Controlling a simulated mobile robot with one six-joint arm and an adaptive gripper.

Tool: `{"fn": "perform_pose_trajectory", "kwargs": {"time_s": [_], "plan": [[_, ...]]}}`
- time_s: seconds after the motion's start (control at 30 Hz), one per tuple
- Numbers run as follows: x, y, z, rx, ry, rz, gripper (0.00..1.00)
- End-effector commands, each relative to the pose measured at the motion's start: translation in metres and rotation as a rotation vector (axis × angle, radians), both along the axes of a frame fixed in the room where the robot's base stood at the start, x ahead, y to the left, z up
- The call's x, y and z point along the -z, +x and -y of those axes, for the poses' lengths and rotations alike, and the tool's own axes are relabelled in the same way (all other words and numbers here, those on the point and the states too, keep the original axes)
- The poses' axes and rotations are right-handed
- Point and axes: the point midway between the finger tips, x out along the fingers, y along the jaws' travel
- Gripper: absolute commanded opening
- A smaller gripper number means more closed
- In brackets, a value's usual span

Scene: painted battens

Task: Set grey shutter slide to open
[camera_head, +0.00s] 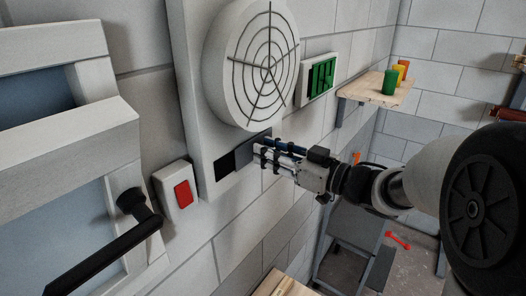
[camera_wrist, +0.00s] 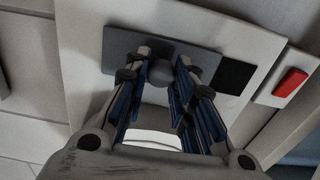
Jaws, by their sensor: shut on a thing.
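The grey shutter slide (camera_head: 246,152) is a flat dark plate on the wall panel below the round fan grille. It also shows in the wrist view (camera_wrist: 205,62), with a round grey knob (camera_wrist: 160,73) on it. A black opening (camera_head: 225,166) is uncovered beside the plate, on its left in the head view and on its right in the wrist view (camera_wrist: 233,77). My gripper (camera_head: 257,146) reaches the slide from the right. In the wrist view its fingers (camera_wrist: 162,66) are shut on the knob, one on each side.
A red rocker switch (camera_head: 183,193) sits left of the opening. The round fan grille (camera_head: 262,62) stands out above my gripper. A green louvre (camera_head: 320,79) and a wooden shelf with cups (camera_head: 375,93) are to the right. A door with a black handle (camera_head: 110,245) is at left.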

Motion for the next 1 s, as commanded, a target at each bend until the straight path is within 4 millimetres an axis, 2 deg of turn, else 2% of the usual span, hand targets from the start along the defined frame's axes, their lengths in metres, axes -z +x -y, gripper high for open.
{"fn": "perform_pose_trajectory", "kwargs": {"time_s": [0.17, 0.2, 0.5, 0.83, 1.0], "plan": [[-0.002, 0.001, 0.001, 0.005, 0.002, 0.005, 0.00], [-0.002, 0.001, 0.001, 0.006, 0.002, 0.005, 0.24], [-0.002, 0.001, 0.001, 0.004, 0.001, 0.005, 0.44], [-0.001, -0.001, 0.002, 0.003, 0.001, 0.004, 0.44], [-0.001, -0.012, 0.019, 0.007, 0.001, 0.003, 0.44]]}}
